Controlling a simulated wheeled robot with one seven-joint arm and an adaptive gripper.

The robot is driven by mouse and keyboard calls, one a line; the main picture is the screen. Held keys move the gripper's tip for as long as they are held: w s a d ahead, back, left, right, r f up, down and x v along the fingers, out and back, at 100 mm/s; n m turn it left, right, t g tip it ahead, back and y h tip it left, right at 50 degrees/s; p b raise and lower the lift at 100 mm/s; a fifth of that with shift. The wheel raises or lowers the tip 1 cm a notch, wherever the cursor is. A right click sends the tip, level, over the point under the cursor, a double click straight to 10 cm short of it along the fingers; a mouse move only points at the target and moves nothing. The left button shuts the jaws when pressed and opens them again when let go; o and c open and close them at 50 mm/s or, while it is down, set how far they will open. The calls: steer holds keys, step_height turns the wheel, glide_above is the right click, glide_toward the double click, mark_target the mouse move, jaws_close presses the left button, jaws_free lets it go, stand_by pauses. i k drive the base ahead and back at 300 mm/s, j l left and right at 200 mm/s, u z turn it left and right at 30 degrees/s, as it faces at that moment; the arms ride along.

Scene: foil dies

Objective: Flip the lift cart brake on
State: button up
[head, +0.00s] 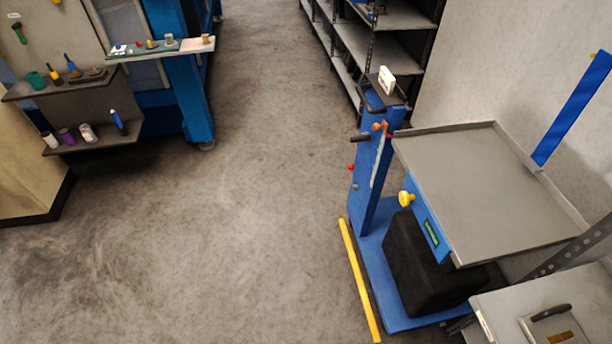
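The lift cart stands at the right, with a blue upright post (370,165), a blue base (375,250) and a grey tray top (475,190). A small orange handle (380,126) sits high on the post. A red-tipped lever (351,168) sticks out from the post's left side, with a small grey knob (355,187) below it. My gripper is not in view.
A yellow floor strip (360,280) lies along the cart's left side. A black box (425,255) is under the tray. Grey shelving (385,50) stands behind the cart, and a grey surface (500,310) is at the lower right. The concrete floor (230,240) left of the cart is clear.

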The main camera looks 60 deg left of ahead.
mark_target(351, 167)
steer(key=u, duration=1.9)
steer(key=i+j, duration=0.15)
steer(key=i, duration=0.3)
steer(key=i+j, duration=0.2)
steer(key=i, duration=0.3)
steer(key=i+j, duration=0.15)
steer(key=i, duration=0.3)
steer(key=i+j, duration=0.15)
steer(key=i, duration=0.3)
steer(key=i+j+z, duration=0.1)
steer(key=i, duration=0.4)
steer(key=i+j, duration=0.3)
steer(key=i, duration=0.15)
